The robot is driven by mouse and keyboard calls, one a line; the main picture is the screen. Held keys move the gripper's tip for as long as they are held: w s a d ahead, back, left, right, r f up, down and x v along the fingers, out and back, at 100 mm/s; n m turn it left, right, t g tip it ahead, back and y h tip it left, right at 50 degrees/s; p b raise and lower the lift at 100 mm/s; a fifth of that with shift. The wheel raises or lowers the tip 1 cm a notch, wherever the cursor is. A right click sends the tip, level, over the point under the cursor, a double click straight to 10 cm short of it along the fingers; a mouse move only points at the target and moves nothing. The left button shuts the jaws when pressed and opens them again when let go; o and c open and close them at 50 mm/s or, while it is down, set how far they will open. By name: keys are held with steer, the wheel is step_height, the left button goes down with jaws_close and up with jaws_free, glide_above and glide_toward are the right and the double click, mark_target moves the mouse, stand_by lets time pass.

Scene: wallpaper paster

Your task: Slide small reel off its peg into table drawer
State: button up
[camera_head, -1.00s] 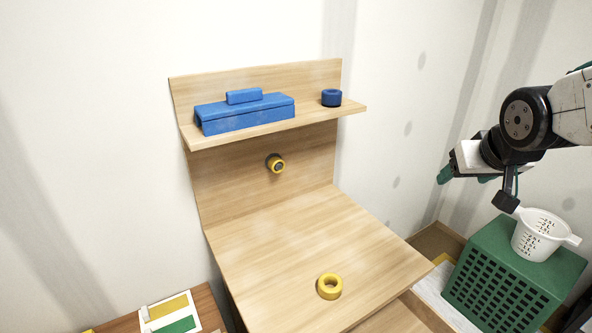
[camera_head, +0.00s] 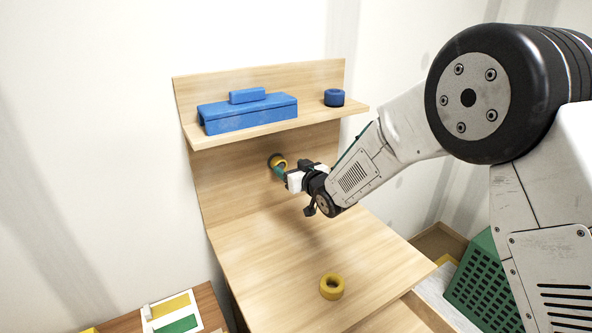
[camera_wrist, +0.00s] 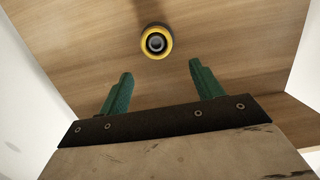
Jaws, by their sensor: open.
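The small yellow reel (camera_head: 277,160) hangs on a dark peg on the upright wooden back panel, below the shelf. In the wrist view the reel (camera_wrist: 156,41) faces me as a yellow ring around the peg's round end (camera_wrist: 155,43). My gripper (camera_wrist: 158,75) is open, its two green fingers apart and empty, with the reel beyond the tips and roughly midway between them. In the head view my gripper (camera_head: 281,174) is close to the reel and partly covers it. The table drawer (camera_head: 425,312) shows partly at the table's front right edge, with its inside mostly out of view.
A blue box (camera_head: 247,112) and a blue reel (camera_head: 334,97) are on the shelf (camera_head: 300,126) above. Another yellow reel (camera_head: 332,286) lies on the tabletop (camera_head: 270,265). A green crate (camera_head: 478,280) stands at right. The middle of the tabletop is clear.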

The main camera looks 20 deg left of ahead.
mark_target(282, 161)
steer(key=shift+x, duration=3.15)
steer(key=shift+d, duration=0.1)
steer(key=c, duration=1.2)
steer(key=shift+f+v, duration=0.15)
steer(key=shift+v, duration=1.05)
steer(key=shift+f+v, duration=0.15)
steer(key=shift+v, duration=1)
steer(key=shift+f+v, duration=0.15)
steer(key=shift+v, duration=0.85)
steer(key=shift+f+v, duration=0.1)
steer(key=shift+v, duration=0.95)
